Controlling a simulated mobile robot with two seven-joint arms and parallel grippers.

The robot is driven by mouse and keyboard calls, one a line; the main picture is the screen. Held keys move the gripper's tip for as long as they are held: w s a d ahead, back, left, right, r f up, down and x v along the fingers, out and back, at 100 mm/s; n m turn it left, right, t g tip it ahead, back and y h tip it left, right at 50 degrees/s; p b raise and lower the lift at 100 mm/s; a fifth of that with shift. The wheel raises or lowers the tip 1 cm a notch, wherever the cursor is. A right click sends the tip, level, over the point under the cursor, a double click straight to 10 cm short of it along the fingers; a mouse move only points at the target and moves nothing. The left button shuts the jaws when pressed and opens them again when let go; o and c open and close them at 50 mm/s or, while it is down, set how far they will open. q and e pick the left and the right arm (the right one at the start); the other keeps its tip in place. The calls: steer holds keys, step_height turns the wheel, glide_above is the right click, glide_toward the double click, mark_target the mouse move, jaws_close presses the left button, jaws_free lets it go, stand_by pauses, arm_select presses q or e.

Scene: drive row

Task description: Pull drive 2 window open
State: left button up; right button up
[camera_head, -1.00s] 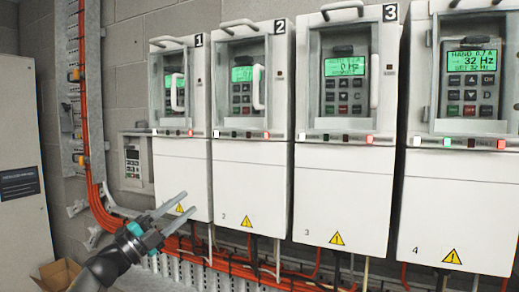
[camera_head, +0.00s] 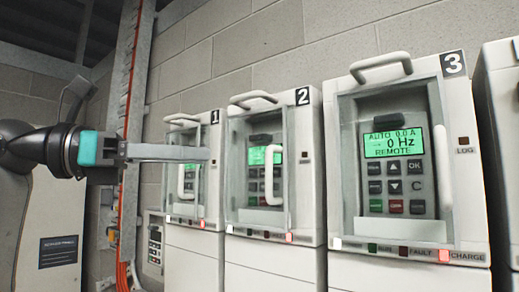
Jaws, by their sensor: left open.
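Drive 2 (camera_head: 232,225) is a white wall cabinet marked with a black "2" plate. Its clear window (camera_head: 238,150) appears closed over the keypad and green display. A white upright handle (camera_head: 272,174) is on the window front. My left gripper (camera_head: 208,153) comes in from the left, level, with its fingers pointing right. It is open and empty, seen nearly edge-on. It overlaps the upper window of drive 1 in the picture, left of drive 2 and apart from the drive 2 handle. My right gripper is not in view.
Drive 1 (camera_head: 178,240), with its own white handle (camera_head: 188,180), is left of drive 2. Drive 3 (camera_head: 345,270), showing 0 Hz, is on the right. A cable duct with orange cables (camera_head: 130,120) runs up the wall. A grey cabinet (camera_head: 55,225) is at left.

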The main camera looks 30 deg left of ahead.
mark_target(259, 159)
arm_select(q)
steer(key=p+x, duration=0.3)
steer(key=x, duration=0.7)
steer(key=shift+w+d+p, duration=0.15)
steer(key=shift+w+p, duration=0.05)
steer(key=shift+p, duration=0.1)
jaws_close()
stand_by(0.9)
